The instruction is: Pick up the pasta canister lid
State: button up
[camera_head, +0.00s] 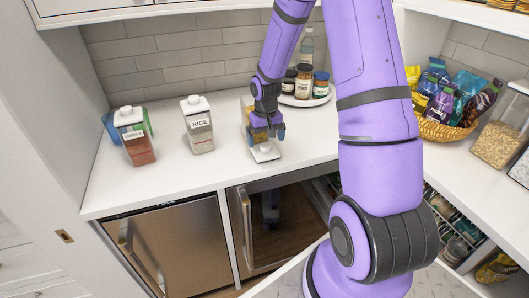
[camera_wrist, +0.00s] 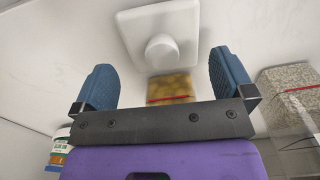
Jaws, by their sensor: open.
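The pasta canister lid (camera_head: 265,153) is a white square with a round knob. It appears to lie flat on the counter near the front edge. In the wrist view the lid (camera_wrist: 185,22) is at the top centre, knob facing me. My gripper (camera_head: 266,131) points down just above and slightly behind the lid. Its blue fingers (camera_wrist: 163,78) are spread apart with nothing between them, and the knob is just beyond their tips. The clear pasta canister (camera_head: 245,103) stands behind, partly hidden by my gripper. Its yellowish contents (camera_wrist: 172,88) show in the wrist view.
The rice canister (camera_head: 199,130) and another labelled canister (camera_head: 135,140) stand to the left. A round tray (camera_head: 308,101) with several jars is behind right. A snack basket (camera_head: 438,131) sits at far right. Below the counter, a cabinet door (camera_head: 241,232) is open.

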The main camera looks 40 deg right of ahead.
aim_at(266, 146)
jog(key=shift+s+a+f, duration=0.1)
jog(key=shift+f, duration=1.25)
jog(key=shift+s+a+f, duration=0.1)
jog(key=shift+f, duration=1.2)
jog(key=shift+c, duration=0.2)
jog(key=c, duration=0.5)
